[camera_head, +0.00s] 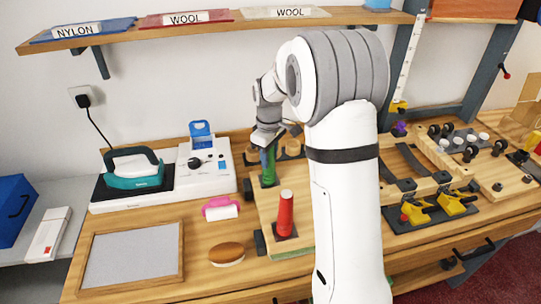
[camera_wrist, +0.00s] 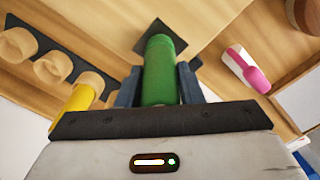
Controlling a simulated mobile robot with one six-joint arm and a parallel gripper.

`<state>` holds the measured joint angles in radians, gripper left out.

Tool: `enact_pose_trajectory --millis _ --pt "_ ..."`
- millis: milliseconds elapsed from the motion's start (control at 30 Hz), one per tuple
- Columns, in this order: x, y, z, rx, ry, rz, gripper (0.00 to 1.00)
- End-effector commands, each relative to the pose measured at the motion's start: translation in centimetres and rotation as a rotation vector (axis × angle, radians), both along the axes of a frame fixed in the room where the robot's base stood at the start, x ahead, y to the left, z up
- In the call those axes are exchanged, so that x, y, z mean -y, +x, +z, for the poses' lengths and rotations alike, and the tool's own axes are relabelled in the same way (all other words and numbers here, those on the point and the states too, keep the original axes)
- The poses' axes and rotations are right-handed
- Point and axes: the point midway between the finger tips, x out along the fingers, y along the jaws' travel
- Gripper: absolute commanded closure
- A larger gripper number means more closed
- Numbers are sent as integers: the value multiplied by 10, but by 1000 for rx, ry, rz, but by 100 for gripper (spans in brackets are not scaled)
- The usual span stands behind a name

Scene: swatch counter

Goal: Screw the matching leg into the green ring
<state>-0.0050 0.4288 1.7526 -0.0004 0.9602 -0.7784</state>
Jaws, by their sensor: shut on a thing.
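My gripper (camera_head: 268,140) is shut on a green leg (camera_head: 268,168), which is upright in the head view. In the wrist view the green leg (camera_wrist: 160,70) sits between my two blue fingers (camera_wrist: 158,88). Its far end is over or at a dark square plate (camera_wrist: 148,33); I cannot tell whether it touches. No green ring shows clearly; it may be hidden by the leg. A red leg (camera_head: 286,213) stands on another dark plate (camera_head: 284,237) nearer the front. A yellow leg (camera_wrist: 80,97) is by a row of wooden cups (camera_wrist: 52,67).
Clamps (camera_head: 455,204) and wooden fixtures crowd the right. A shelf (camera_head: 205,28) hangs above.

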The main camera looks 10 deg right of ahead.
Motion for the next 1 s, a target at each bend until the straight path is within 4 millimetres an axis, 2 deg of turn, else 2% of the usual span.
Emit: enact_pose_trajectory --millis 700,833,1000 --pt "-2 0 -1 0 1 -933 90" --pt "-2 -1 -1 0 0 -1049 90" --pt "-2 -1 -1 0 0 -1088 90"
